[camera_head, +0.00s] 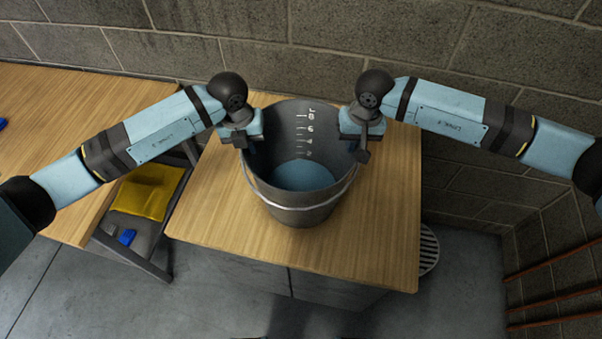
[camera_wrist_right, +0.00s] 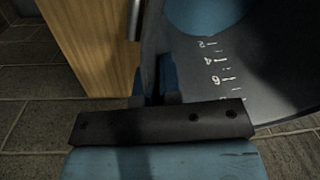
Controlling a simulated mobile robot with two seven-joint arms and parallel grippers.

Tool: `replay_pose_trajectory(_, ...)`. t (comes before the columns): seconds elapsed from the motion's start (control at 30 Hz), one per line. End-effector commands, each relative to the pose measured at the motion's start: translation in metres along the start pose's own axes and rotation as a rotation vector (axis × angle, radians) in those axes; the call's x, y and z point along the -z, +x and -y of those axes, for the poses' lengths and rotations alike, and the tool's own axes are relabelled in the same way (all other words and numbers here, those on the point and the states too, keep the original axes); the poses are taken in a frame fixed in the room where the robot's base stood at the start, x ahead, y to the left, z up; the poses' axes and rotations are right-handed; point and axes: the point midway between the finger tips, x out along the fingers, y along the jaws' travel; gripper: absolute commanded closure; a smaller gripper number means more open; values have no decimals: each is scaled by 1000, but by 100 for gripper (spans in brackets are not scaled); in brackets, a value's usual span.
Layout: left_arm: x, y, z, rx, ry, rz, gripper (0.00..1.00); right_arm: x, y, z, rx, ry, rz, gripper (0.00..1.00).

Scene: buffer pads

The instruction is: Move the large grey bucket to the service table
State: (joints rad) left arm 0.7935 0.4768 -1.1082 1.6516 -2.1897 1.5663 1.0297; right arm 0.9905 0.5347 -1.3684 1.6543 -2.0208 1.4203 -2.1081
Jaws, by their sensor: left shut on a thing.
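The large grey bucket (camera_head: 300,205) is upright over the wooden-topped table (camera_head: 385,240) at the centre of the head view. It holds blue liquid (camera_head: 304,176) and has white level marks inside and a wire handle lowered across its front. Whether its base touches the tabletop is hard to tell. My left gripper (camera_head: 246,142) is shut on the bucket's left rim. My right gripper (camera_head: 357,144) is at the right rim; in the right wrist view its fingers (camera_wrist_right: 155,95) stand on either side of the bucket wall (camera_wrist_right: 255,75). Whether they clamp it is unclear.
A block wall (camera_head: 330,55) is close behind. A round floor grate (camera_head: 429,250) lies right of the centre table.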

Motion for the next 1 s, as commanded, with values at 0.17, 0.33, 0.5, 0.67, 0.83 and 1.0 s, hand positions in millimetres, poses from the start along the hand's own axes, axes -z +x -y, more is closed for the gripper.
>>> replay_pose_trajectory(0.17,-1,0,-2,-3,-3,1,100,1,-1,-1,-1,2,-1,100)
replay_pose_trajectory(0.33,-1,0,-2,-4,-4,1,100,1,-1,-1,-1,2,-1,100)
replay_pose_trajectory(0.5,-1,0,-2,-4,-4,1,100,1,-1,-1,-1,2,-1,100)
replay_pose_trajectory(0.67,-1,0,-2,-4,-4,1,100,1,-1,-1,-1,2,-1,100)
replay_pose_trajectory(0.83,-2,-3,-2,-3,-4,3,100,1,-4,0,0,2,-3,100)
replay_pose_trajectory(1.0,-2,-11,-1,-3,-4,3,100,1,-12,0,0,2,-2,100)
